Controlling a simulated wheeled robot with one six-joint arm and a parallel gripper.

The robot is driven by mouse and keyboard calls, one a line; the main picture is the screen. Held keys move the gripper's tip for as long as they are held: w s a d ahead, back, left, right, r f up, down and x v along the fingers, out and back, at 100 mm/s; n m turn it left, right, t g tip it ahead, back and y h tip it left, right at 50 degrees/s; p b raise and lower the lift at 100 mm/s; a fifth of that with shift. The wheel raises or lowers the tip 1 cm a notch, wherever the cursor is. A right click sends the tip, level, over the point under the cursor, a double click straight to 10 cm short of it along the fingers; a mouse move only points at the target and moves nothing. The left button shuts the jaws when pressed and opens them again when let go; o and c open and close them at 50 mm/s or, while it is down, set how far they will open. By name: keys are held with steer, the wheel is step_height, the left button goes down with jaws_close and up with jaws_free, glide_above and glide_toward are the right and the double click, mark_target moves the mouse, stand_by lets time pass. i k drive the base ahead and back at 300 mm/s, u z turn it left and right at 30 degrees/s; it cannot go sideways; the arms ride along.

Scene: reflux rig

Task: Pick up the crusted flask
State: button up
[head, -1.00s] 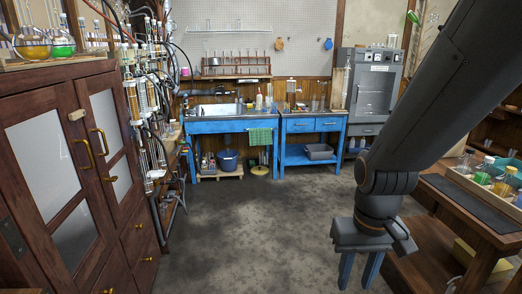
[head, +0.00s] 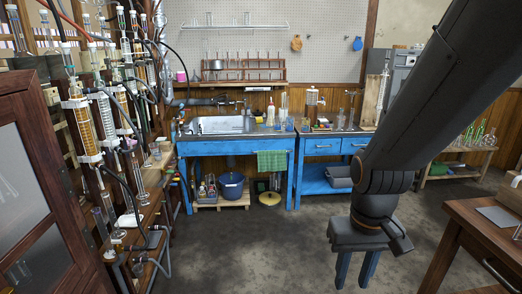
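I cannot pick out a crusted flask in this view. Small glassware and bottles (head: 270,113) stand on the blue bench by the sink, too small to tell whether any is crusted. My gripper (head: 356,284) hangs in the lower right, pointing down, with its two blue fingers apart and nothing seen between them. Its fingertips are close to the bottom edge of the picture. My arm hides part of the right side of the room.
The blue sink bench (head: 238,144) stands at the back, with a blue tub (head: 231,186) below. A rack crowded with glass columns and tubing (head: 82,118) lines the left. A wooden table (head: 480,225) is at right. The middle floor (head: 255,250) is clear.

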mark_target(270, 122)
steer(key=u, duration=0.1)
steer(key=i, duration=4.05)
steer(key=u, duration=0.05)
